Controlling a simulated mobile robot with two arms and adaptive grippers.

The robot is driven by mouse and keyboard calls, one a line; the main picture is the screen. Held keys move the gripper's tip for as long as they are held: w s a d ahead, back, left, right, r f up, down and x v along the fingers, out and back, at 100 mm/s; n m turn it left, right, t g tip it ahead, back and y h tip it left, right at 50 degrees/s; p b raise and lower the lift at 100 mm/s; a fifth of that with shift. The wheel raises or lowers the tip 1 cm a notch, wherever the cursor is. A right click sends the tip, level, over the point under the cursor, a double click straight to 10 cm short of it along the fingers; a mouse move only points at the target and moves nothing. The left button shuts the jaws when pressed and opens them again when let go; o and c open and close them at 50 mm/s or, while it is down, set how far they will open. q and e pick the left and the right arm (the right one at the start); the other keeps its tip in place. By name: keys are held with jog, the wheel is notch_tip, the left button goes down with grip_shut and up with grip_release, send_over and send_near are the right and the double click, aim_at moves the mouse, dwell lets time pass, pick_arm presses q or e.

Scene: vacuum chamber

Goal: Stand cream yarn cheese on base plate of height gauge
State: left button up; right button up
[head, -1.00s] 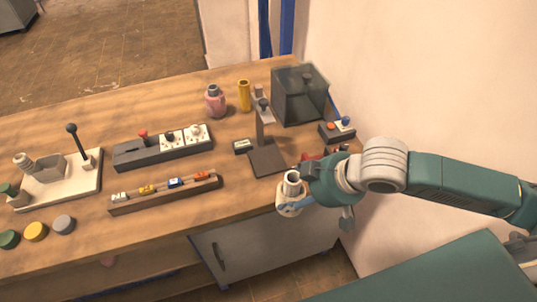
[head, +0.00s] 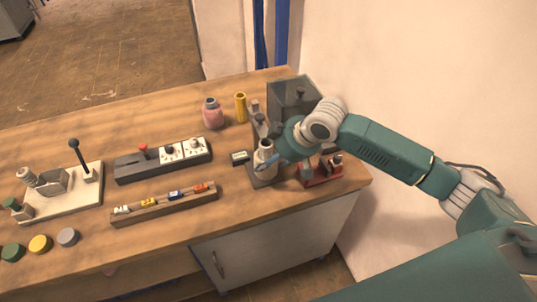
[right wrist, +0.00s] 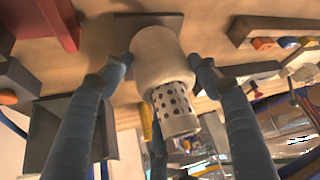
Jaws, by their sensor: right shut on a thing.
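The cream yarn cheese (head: 264,157), wound on a perforated white tube, is between the fingers of my right gripper (head: 272,160). In the right wrist view the cheese (right wrist: 160,58) sits between the blue fingers of the gripper (right wrist: 163,68), shut on it. In the head view it looks upright over the height gauge's dark base plate (head: 264,181), in front of the column (head: 257,128). The plate (right wrist: 175,22) also shows behind the cheese in the right wrist view. I cannot tell whether cheese and plate touch. My left gripper is not in view.
A red device (head: 322,174) stands close right of the plate, and a dark clear-sided box (head: 290,95) behind. A small gauge box (head: 239,156) lies left of the plate. A pink jar (head: 212,114) and yellow cylinder (head: 240,107) stand farther back.

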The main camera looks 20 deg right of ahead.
jog(key=shift+w+a, duration=0.1)
jog(key=shift+w, duration=0.9)
jog(key=shift+s+f+p, duration=0.2)
jog(key=shift+f+p, duration=0.2)
jog(key=shift+f, duration=0.35)
jog(key=o, duration=1)
jog(key=shift+f, duration=0.1)
jog(key=b+v, duration=0.1)
jog(key=v, duration=1.1)
jog(key=shift+b, duration=0.4)
